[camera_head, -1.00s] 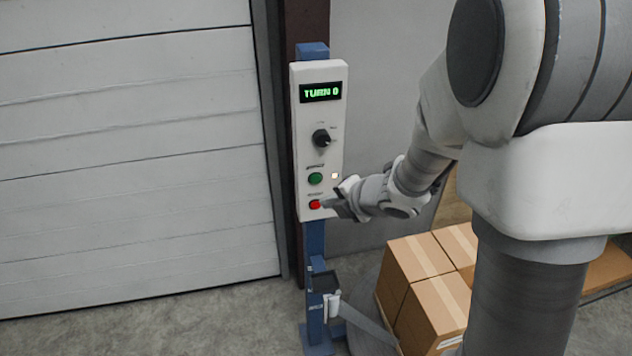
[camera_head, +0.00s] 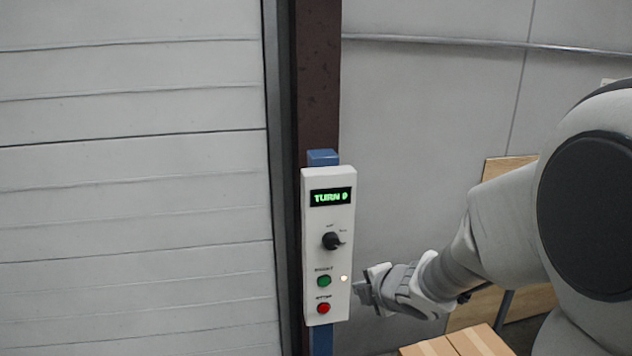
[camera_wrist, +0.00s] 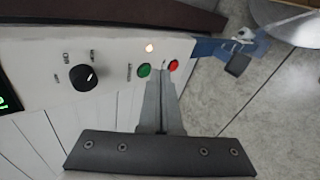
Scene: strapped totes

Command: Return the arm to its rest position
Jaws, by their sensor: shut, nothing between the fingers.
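My gripper (camera_head: 360,290) is at the right edge of the white control panel (camera_head: 313,245), shut with nothing held. In the wrist view its fingers (camera_wrist: 160,120) lie together and point at the panel near the green button (camera_wrist: 143,71) and the red button (camera_wrist: 173,65). In the head view the fingertips look a little to the right of the panel face; I cannot tell the exact gap. The panel has a green-lit display (camera_head: 331,197), a black knob (camera_head: 331,241) and a small lit lamp (camera_head: 344,278). My arm reaches in from the right.
A blue post (camera_head: 322,158) carries the panel. A ribbed grey shutter door (camera_head: 130,200) stands at the left, beside a dark brown column (camera_head: 317,80). Cardboard boxes (camera_head: 470,342) sit below my arm, and a wooden board (camera_head: 500,170) stands behind it.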

